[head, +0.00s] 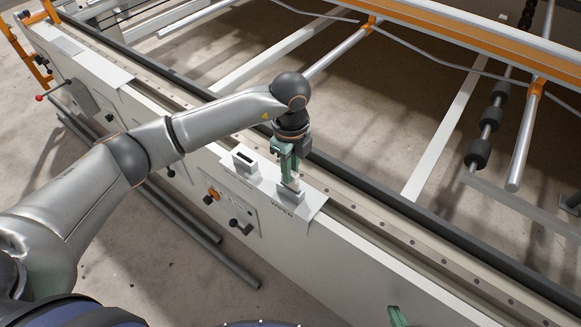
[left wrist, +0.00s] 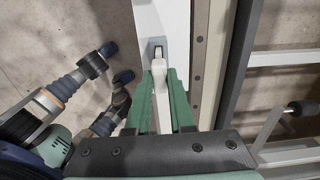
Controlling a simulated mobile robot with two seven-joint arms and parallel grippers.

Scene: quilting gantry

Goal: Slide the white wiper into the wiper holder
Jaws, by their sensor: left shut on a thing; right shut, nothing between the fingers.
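My left gripper (head: 289,172) hangs fingers down over the white ledge and is shut on the white wiper (left wrist: 163,105). In the left wrist view the wiper is a pale strip between the green fingers. In the head view its pale lower part shows below the fingertips, at a grey block, the wiper holder (head: 288,195), beside the printed word WIPER. The fingers partly cover this spot. I cannot tell how far the wiper's lower end is inside the holder. My right gripper (head: 398,316) is shut and empty at the bottom edge of the head view, mostly cut off.
A second block with a dark slot (head: 245,158) stands on the ledge to the left; a dark-slotted block shows ahead of the fingers in the left wrist view. A dark rail (head: 390,205) runs behind the ledge. Knobs (head: 238,225) stick out of the front panel below.

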